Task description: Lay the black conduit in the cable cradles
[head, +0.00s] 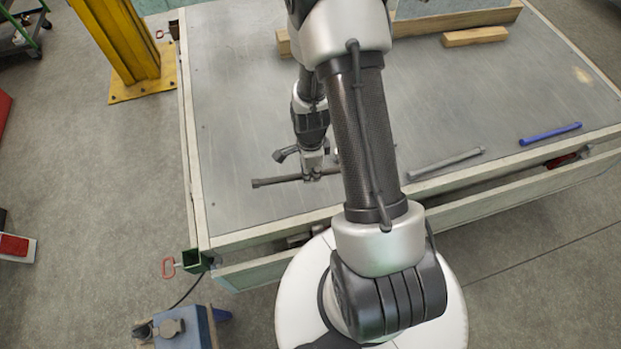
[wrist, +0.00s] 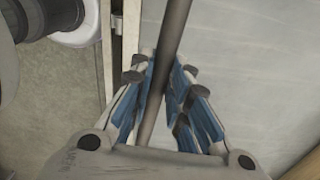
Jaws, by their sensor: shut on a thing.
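The black conduit (head: 275,181) is a dark, thin rod, lying crosswise over the left part of the grey metal deck (head: 235,130) in the head view. My gripper (head: 313,176) is shut on it; the head view does not clearly show whether the rod touches the deck. In the wrist view the conduit (wrist: 170,50) runs lengthwise between the blue-padded fingers of my gripper (wrist: 172,85). My arm hides part of its right side in the head view. I cannot clearly make out the cable cradles.
A grey conduit (head: 447,163) and a blue one (head: 550,133) lie near the deck's front edge at right. Wooden blocks (head: 475,37) lie at the back. A yellow post (head: 125,50) stands left. A blue box (head: 180,328) is at front left. The left deck is clear.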

